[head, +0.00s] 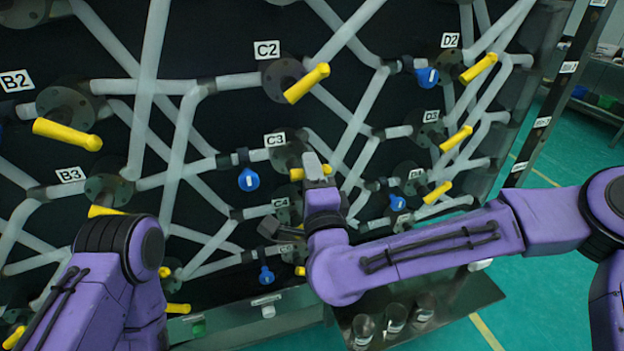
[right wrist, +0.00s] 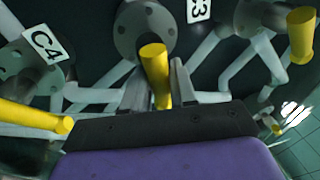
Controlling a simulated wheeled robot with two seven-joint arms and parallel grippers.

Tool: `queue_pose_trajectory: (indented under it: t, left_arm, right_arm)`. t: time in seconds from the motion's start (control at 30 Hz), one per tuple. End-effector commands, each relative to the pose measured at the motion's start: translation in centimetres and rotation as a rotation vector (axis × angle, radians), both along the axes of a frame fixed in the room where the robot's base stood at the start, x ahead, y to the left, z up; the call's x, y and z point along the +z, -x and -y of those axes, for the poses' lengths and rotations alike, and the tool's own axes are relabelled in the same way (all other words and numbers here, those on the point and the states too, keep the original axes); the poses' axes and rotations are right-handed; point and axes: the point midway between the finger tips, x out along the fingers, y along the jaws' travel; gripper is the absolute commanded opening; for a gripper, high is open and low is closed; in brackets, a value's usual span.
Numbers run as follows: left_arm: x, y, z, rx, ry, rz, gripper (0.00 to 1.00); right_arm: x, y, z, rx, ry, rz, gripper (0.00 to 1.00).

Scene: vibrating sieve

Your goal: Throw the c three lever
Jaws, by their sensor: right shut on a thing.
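The C3 label (head: 275,139) sits above a round dark flange on the pipe panel. The yellow C3 lever (head: 297,174) sticks out from that flange, partly hidden behind my gripper. My right gripper (head: 314,166) is at this lever, its fingers on either side of it. In the right wrist view the yellow lever (right wrist: 157,76) stands between the two grey fingers of the right gripper (right wrist: 157,90), which is shut on it. My left arm shows at the lower left, but its gripper is not in view.
The C2 lever (head: 306,83) is above, and the C4 label (head: 280,203) is just below, close to my right wrist. A blue valve handle (head: 248,179) is to the left. A shelf with jars (head: 394,318) stands below my right forearm. Pipes cover the panel.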

Motion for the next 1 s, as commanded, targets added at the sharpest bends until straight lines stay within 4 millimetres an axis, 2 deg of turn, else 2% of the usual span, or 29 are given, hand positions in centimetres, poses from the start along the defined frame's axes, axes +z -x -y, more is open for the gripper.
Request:
queue_pose_trajectory:
  t: [0.03,0.1,0.5,1.0]
  left_arm:
    - [-0.9,0.0,0.0,0.000,0.000,0.000,0.43]
    - [-1.4,0.0,0.0,0.000,0.000,0.000,0.43]
    - [-3.4,0.0,0.0,0.000,0.000,0.000,0.43]
    - [-4.3,0.0,0.0,0.000,0.000,0.000,0.43]
  right_arm:
    - [-0.6,0.2,-0.2,0.006,-0.039,-0.014,0.00]
    - [-0.8,0.2,-0.2,0.005,-0.102,-0.034,0.00]
    - [-1.3,0.2,-0.4,0.006,-0.417,-0.138,0.00]
    - [-1.3,0.2,-0.5,0.004,-0.591,-0.193,0.00]
